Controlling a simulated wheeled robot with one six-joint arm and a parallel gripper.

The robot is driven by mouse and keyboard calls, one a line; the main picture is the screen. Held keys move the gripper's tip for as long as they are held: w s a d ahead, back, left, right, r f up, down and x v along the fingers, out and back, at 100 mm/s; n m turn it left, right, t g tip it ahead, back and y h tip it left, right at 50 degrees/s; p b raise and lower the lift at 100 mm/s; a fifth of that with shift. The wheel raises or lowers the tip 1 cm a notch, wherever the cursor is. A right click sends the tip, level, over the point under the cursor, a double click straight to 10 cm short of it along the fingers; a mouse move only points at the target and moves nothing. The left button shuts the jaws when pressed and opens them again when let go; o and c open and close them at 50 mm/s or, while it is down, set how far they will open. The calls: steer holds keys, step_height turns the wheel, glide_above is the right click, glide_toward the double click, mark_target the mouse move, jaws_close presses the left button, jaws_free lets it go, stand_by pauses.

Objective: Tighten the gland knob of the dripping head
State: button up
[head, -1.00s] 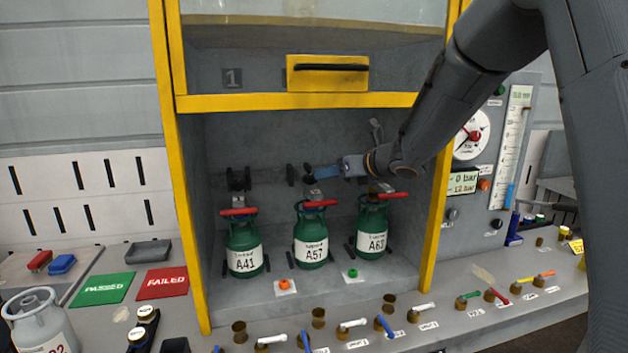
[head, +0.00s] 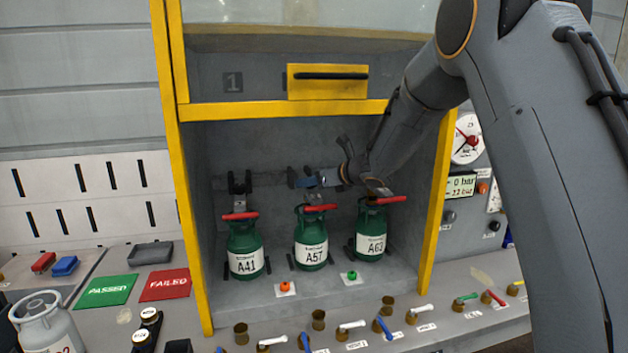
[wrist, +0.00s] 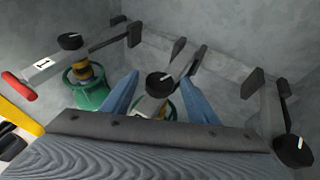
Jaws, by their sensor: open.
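Three green cylinders with red levers stand in the yellow-framed bay: A41 (head: 246,263), A57 (head: 312,255) and A63 (head: 371,245). In the wrist view, each of three heads carries a black knob with a white mark: a left knob (wrist: 70,41), a middle knob (wrist: 158,78) and a right knob (wrist: 293,151). My gripper (head: 299,178) is open above A57. In the wrist view its blue fingers (wrist: 160,82) appear on either side of the middle knob; contact cannot be told. No drip is discernible, so the dripping head cannot be told.
The bay's yellow posts (head: 187,220) flank the cylinders, and a yellow panel with a black handle (head: 328,80) is above. Several valves with coloured levers line the front bench. Green PASSED (head: 106,291) and red FAILED (head: 165,284) mats lie at left.

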steer(key=c, duration=1.1)
steer(key=shift+o, duration=0.2)
